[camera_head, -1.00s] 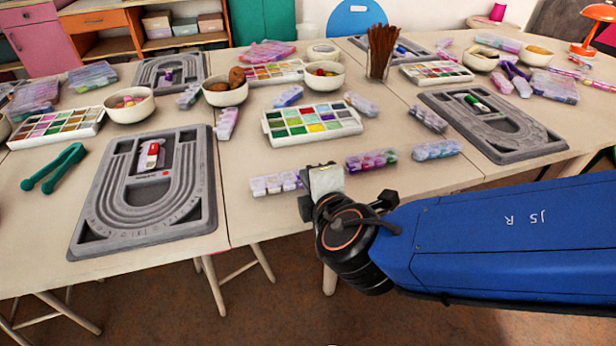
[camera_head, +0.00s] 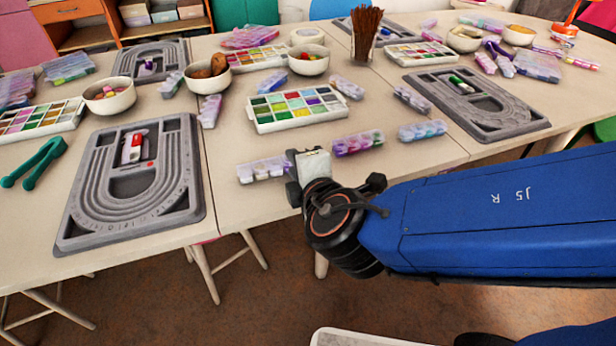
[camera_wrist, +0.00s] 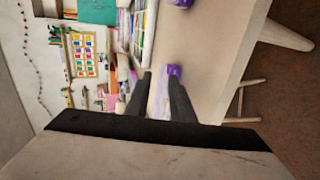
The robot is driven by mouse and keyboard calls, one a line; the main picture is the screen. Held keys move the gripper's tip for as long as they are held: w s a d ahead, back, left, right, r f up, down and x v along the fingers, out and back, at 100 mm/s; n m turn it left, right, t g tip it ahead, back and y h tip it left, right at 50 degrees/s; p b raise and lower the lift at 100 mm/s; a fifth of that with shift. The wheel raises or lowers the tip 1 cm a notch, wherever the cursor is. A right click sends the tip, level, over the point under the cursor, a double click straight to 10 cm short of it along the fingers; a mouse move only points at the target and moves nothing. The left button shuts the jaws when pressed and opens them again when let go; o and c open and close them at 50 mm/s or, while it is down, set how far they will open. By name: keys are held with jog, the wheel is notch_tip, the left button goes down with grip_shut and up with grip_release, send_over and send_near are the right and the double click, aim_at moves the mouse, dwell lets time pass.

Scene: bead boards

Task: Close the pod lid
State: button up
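Several small translucent bead pods lie on the table. A pale lilac pod (camera_head: 262,170) lies near the front edge, just left of my gripper in the head view. A purple and pink pod (camera_head: 358,143) and a bluish-purple pod (camera_head: 423,130) lie to the right. I cannot tell which pod has an open lid. In the wrist view, my gripper (camera_wrist: 160,73) has its two dark fingers apart, with a pale pod-like shape (camera_wrist: 161,97) showing between them and a purple one (camera_wrist: 174,72) beyond. I see no contact. The fingers are mostly hidden in the head view.
A grey bead board (camera_head: 187,185) lies at the left with green tongs (camera_head: 36,163) beside it. Another bead board (camera_head: 520,125) is at the right. A paint-like bead tray (camera_head: 252,122) and bowls (camera_head: 108,107) stand behind. Bare table lies around the front pods.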

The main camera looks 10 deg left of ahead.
jog(key=v, duration=1.7)
jog(key=shift+w+d, duration=0.1)
jog(key=shift+w, duration=0.05)
dwell(0.6)
jog(key=w+d+f+m+g+h, duration=0.1)
jog(key=w+d+f+m+h, duration=0.25)
jog(key=d, duration=0.35)
jog(key=w+d+f+m+g+h, duration=0.2)
jog(key=w+d+m, duration=0.15)
jog(key=d, duration=0.35)
jog(key=w+d+f+m+g+h, duration=0.1)
jog(key=w+d+f+m+h, duration=0.2)
jog(key=d, duration=0.4)
jog(key=s+d+f+m+g+y, duration=0.1)
jog(key=s+d+m+g, duration=0.1)
jog(key=d+m, duration=0.9)
jog(key=shift+s+d+f+m+g+y, duration=0.15)
jog(key=shift+s+d+m+g+y, duration=0.3)
jog(key=shift+m, duration=1.05)
